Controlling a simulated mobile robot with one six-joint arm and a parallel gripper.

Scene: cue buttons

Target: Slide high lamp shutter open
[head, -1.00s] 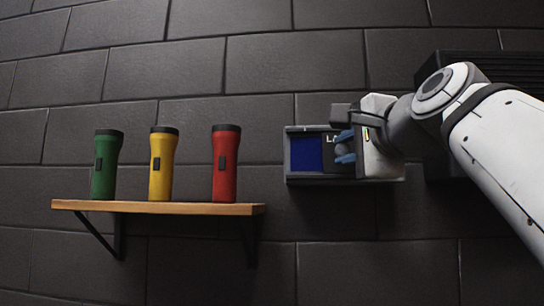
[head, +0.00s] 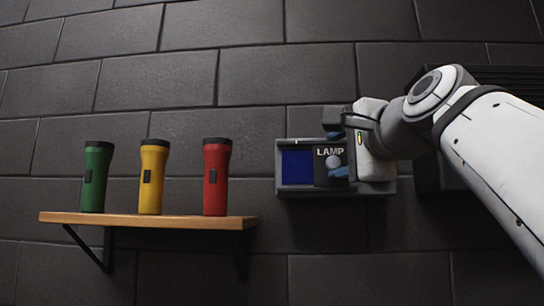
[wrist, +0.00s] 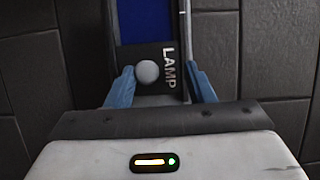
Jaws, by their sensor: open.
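The lamp shutter (head: 322,178) is a black panel lettered LAMP with a round grey knob (head: 333,162). It sits in a grey wall-mounted frame (head: 300,190), with a blue area (head: 297,167) uncovered to its left. My gripper (head: 338,154) is at the shutter from the right, its blue fingers open above and below the knob. In the wrist view, the knob (wrist: 147,71) lies between the spread fingers, nearer the left one, with a gap to the right one. My gripper hides the right part of the frame in the head view.
Bare block wall lies between shelf and frame. A dark ribbed box (head: 510,76) is behind my arm at right.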

